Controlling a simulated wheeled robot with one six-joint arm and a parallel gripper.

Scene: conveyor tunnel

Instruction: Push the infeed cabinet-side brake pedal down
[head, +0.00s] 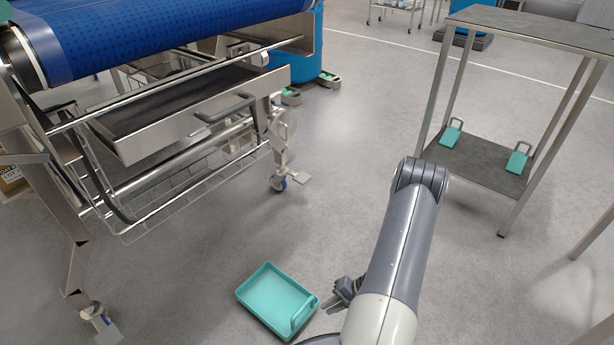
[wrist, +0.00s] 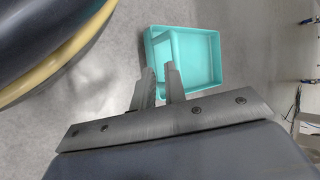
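The steel conveyor frame stands on caster legs at the left of the head view. Another caster with a plate (head: 108,333) is at the near left leg, cut by the picture's bottom edge. I cannot tell from the picture which pedal is the cabinet-side one. My gripper (head: 333,302) is low at the bottom centre, beside a teal tray and away from both pedals. No pedal shows clearly there.
The teal tray (head: 270,297) lies on the floor by my gripper and also in the wrist view (wrist: 190,57). A steel table (head: 480,170) with teal items stands at right. A drawer (head: 180,120) and wire basket hang under the blue belt (head: 150,35).

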